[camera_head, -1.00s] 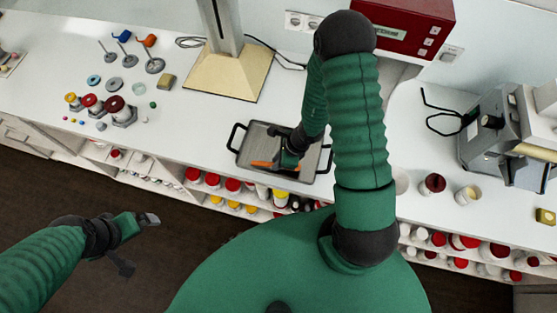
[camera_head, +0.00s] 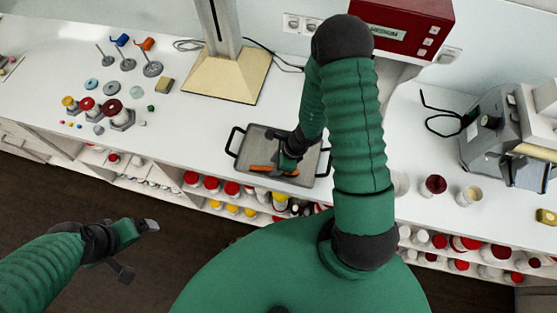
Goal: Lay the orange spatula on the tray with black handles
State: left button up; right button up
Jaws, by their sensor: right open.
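The tray with black handles (camera_head: 253,148) lies on the white counter near its front edge. The orange spatula (camera_head: 262,169) lies in the tray, and part of it is hidden behind my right gripper. My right gripper (camera_head: 285,168) is open and low over the tray at the spatula; whether it touches the spatula I cannot tell. My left gripper (camera_head: 149,226) is held out over the dark floor at the lower left, away from the counter; its fingers are too small to tell whether they are apart.
A stand with a beige base (camera_head: 222,77) is behind the tray. A red machine (camera_head: 405,28) stands at the back, and a grey machine (camera_head: 490,125) at the right. Small lidded jars (camera_head: 117,114) are at the left. The counter between jars and tray is clear.

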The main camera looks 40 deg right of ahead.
jog(key=p+v, duration=0.5)
jog(key=v, duration=1.1)
jog(key=shift+d+r, duration=0.15)
jog(key=shift+d, duration=0.1)
